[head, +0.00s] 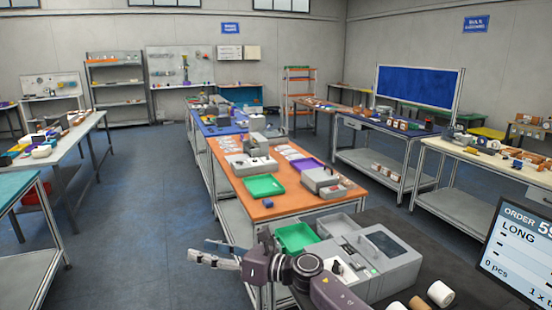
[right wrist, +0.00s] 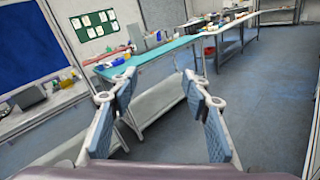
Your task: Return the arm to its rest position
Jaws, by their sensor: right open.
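My right gripper (head: 205,254) is at the bottom middle of the head view, pointing left over the floor beside the front workbench. Its two fingers are apart with nothing between them. In the right wrist view the open right gripper (right wrist: 160,95) shows its two blue-padded fingers spread wide, with floor and distant benches beyond. My right arm comes in from the bottom right of the head view, in front of the grey machine (head: 385,255). My left gripper does not show in either view.
A dark bench in front holds the grey machine, a green tray (head: 296,237) and white rolls (head: 440,294). An order screen (head: 520,250) stands at right. An orange-topped bench (head: 262,207) lies behind. The blue floor (head: 145,220) to the left is clear.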

